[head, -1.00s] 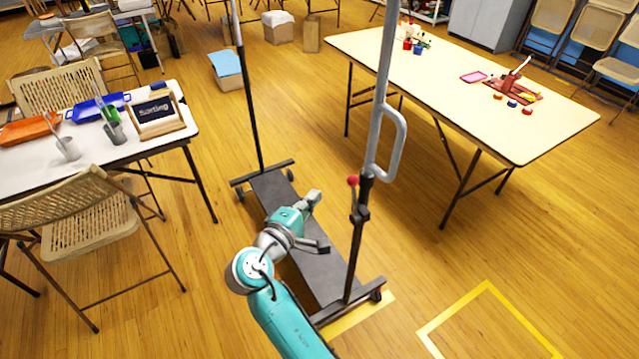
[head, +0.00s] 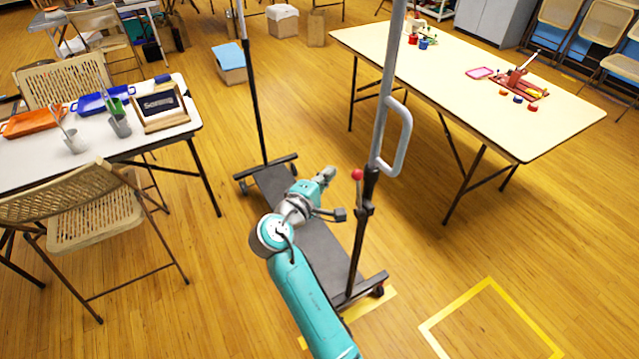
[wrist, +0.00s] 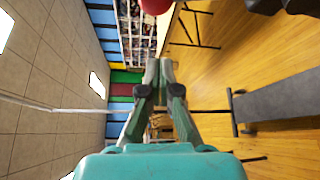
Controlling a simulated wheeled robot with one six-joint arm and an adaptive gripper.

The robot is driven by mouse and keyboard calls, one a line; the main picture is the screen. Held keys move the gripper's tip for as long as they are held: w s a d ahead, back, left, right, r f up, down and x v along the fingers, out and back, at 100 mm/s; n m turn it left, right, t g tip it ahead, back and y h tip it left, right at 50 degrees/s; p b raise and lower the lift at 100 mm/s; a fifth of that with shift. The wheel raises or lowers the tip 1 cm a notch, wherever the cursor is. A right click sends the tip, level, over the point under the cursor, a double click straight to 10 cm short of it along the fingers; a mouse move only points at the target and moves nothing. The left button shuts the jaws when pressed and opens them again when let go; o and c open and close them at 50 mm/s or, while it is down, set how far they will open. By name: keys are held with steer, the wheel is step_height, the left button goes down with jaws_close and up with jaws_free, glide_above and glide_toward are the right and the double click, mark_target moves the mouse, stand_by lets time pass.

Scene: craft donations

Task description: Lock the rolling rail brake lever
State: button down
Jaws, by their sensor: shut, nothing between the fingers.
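The rolling rail is a tall frame with a dark flat base (head: 318,245) on casters. Its near upright carries a brake lever (head: 364,205) with a red ball knob (head: 357,175); the lever stands roughly upright beside the post. The red knob also shows at the top edge of the wrist view (wrist: 155,5), partly cut off. My gripper (head: 328,173) is just left of the knob in the head view, apart from it. In the wrist view my gripper's fingers (wrist: 159,68) are together with nothing between them.
A grey loop handle (head: 394,137) sits on the same upright above the lever. A cream table (head: 470,90) with craft items stands to the right, a white table (head: 130,145) and chair (head: 90,210) to the left. Yellow tape (head: 490,285) marks open floor at front right.

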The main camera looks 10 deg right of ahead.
steer(key=shift+s+d+r, duration=0.1)
steer(key=shift+s+d, duration=0.1)
steer(key=shift+d, duration=0.45)
steer(key=shift+s+d+r, duration=0.1)
steer(key=shift+s+d, duration=0.1)
steer(key=shift+d, duration=0.5)
steer(key=shift+s+d+r, duration=0.1)
steer(key=shift+s+d, duration=0.1)
steer(key=shift+d, duration=0.45)
steer(key=shift+s, duration=0.1)
steer(key=s+d+f+m+t+h, duration=0.1)
steer(key=s+d+m+h, duration=0.1)
steer(key=s+m, duration=0.4)
steer(key=s+d+f+m+t+h, duration=0.1)
steer(key=s+d+f+m+h, duration=0.1)
steer(key=s+m+h, duration=0.2)
steer(key=shift+s+d+f+m, duration=0.15)
steer(key=shift+s+m, duration=0.95)
steer(key=shift+s, duration=0.45)
